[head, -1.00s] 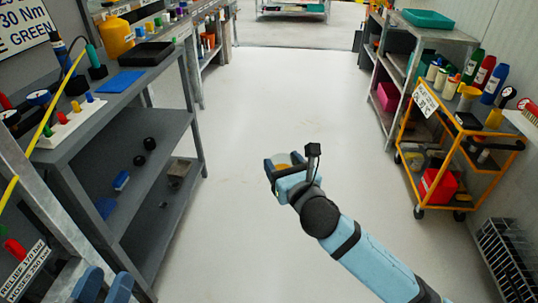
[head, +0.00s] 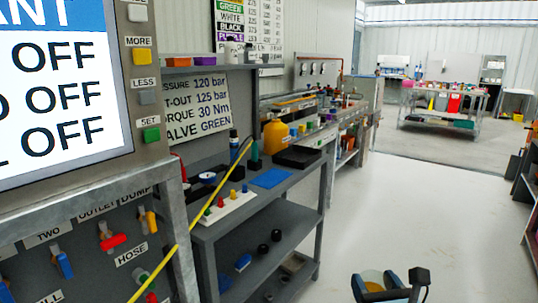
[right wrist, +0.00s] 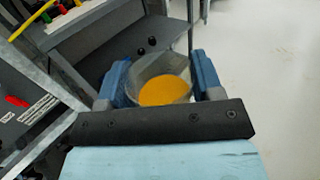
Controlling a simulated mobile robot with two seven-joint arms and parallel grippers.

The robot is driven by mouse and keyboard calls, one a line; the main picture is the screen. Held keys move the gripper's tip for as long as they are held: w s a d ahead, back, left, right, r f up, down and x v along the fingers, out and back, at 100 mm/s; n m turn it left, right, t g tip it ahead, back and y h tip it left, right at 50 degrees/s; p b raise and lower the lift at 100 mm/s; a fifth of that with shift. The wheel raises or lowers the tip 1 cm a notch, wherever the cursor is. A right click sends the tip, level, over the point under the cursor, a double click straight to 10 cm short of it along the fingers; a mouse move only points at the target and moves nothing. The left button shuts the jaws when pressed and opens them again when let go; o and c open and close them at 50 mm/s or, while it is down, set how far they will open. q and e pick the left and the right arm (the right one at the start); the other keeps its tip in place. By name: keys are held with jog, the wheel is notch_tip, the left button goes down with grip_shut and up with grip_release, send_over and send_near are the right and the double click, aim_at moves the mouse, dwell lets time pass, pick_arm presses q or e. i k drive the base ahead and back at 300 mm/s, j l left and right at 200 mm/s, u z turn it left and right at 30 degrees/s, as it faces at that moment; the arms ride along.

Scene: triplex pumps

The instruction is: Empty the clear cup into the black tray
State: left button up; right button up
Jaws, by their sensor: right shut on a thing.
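My right gripper (head: 378,290) is at the bottom of the head view, shut on the clear cup (head: 372,276). In the right wrist view the clear cup (right wrist: 158,70) is held between the two blue fingers (right wrist: 160,88) and has orange-yellow contents (right wrist: 164,90). The black tray (head: 298,157) lies on top of the grey bench, past the blue mat, up and to the left of the cup in the head view. The cup is well apart from the tray, above open floor. My left gripper is not in view.
The grey bench (head: 262,198) also carries a blue mat (head: 271,178), a yellow bottle (head: 275,137) and a white block with coloured knobs (head: 228,207). A control panel with a screen (head: 55,85) and valves stands close at left. Open floor (head: 410,210) lies right of the bench.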

aim_at(295, 156)
jog(key=i+l+u, duration=0.1)
jog(key=u, duration=0.25)
jog(key=i+l+u, duration=0.1)
jog(key=u, duration=0.3)
jog(key=i+l+u, duration=0.15)
jog(key=l+u, duration=0.15)
jog(key=l, duration=0.3)
jog(key=l+u, duration=0.3)
jog(key=l, duration=0.3)
jog(key=i+l, duration=0.1)
jog(key=l, duration=0.65)
jog(key=l+u, duration=0.1)
jog(key=l, duration=0.6)
jog(key=i+l, duration=0.15)
jog(key=l, duration=0.6)
jog(key=i, duration=0.3)
